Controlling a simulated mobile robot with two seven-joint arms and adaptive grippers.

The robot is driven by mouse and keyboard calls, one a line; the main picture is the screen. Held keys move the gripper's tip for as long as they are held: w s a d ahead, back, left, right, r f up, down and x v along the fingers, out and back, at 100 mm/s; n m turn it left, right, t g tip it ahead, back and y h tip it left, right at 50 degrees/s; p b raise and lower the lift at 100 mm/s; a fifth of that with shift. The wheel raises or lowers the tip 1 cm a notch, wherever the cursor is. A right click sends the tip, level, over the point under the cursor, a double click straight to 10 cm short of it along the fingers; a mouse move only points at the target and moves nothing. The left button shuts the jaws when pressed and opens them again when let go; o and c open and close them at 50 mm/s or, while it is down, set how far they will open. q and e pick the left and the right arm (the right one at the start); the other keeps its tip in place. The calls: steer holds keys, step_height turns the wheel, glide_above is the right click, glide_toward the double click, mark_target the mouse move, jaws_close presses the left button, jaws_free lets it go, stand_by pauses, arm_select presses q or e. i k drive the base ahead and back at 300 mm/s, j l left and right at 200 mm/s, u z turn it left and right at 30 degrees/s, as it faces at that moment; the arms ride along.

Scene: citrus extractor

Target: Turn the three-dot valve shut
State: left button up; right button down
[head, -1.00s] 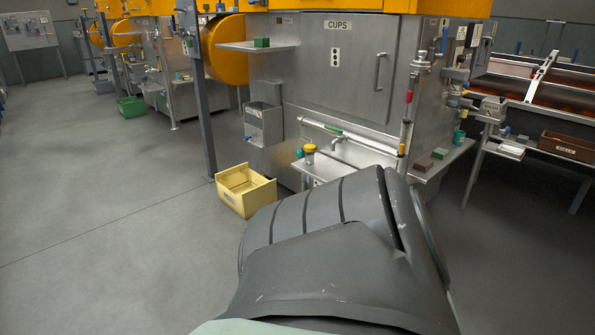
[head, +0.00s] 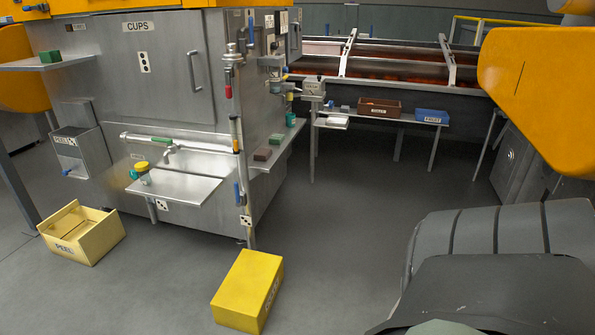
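The extractor (head: 100,70) with the CUPS door stands at the left in the head view. A plate with three dark dots (head: 145,62) is on its door. A blue valve handle (head: 251,29) sits upright near the top of the pipework at its right corner. Another blue handle (head: 237,193) is low on the thin vertical pipe, above a small dotted tag (head: 246,220) whose dots are too small to count. I cannot tell which valve bears three dots. Neither gripper is in view.
A yellow box (head: 247,290) stands on the floor before the pipe, and a pale yellow PEEL bin (head: 82,233) at the left. A metal shelf (head: 175,188) juts out from the extractor. A side table (head: 375,121) holds brown and blue trays. Floor right of the extractor is clear.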

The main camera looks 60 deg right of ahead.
mark_target(239, 203)
steer(key=z, duration=1.35)
